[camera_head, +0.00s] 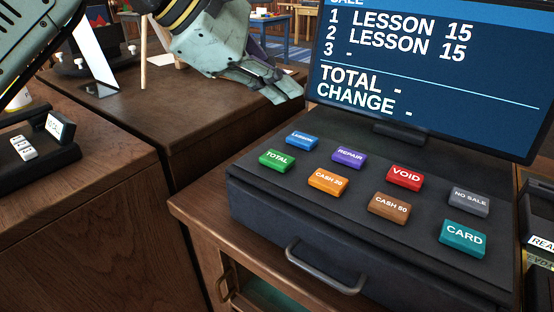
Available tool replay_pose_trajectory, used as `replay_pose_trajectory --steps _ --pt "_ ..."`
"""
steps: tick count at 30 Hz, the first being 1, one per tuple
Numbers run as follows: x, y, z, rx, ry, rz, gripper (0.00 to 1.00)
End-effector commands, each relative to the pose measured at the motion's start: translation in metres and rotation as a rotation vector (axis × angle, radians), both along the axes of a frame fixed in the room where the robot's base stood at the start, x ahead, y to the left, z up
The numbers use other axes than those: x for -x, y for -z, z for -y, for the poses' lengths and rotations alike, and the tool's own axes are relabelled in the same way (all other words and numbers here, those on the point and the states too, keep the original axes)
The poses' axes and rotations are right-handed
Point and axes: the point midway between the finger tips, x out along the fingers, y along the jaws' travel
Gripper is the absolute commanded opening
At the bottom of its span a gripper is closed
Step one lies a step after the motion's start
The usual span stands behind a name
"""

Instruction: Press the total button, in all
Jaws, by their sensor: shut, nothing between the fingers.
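The green TOTAL button (276,160) is at the left end of the front row on the dark cash register (290,215). The register screen (440,75) lists LESSON 15 twice, with line 3, TOTAL and CHANGE each showing a dash. My gripper (292,97) is shut and empty, up and behind the button, left of the screen. It is apart from the buttons. The blue LESSON button (302,140) lies just behind the green one.
Other buttons are orange CASH 20 (328,181), purple REPAIR (349,157), red VOID (405,178), brown CASH 50 (389,207), grey NO SALE (469,201) and teal CARD (462,238). A card terminal (40,146) stands on the left counter (80,190).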

Motion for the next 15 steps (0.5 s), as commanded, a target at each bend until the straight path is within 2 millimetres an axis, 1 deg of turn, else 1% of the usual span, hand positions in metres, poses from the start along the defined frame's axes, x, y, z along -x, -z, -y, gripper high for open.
replay_pose_trajectory --steps 1,9,15 --pt "0.000 0.010 0.000 -0.001 -0.001 0.000 0.00" --pt "0.000 0.049 0.000 -0.001 -0.001 -0.001 0.00" --pt "0.000 0.071 0.000 0.001 0.002 0.000 0.00"
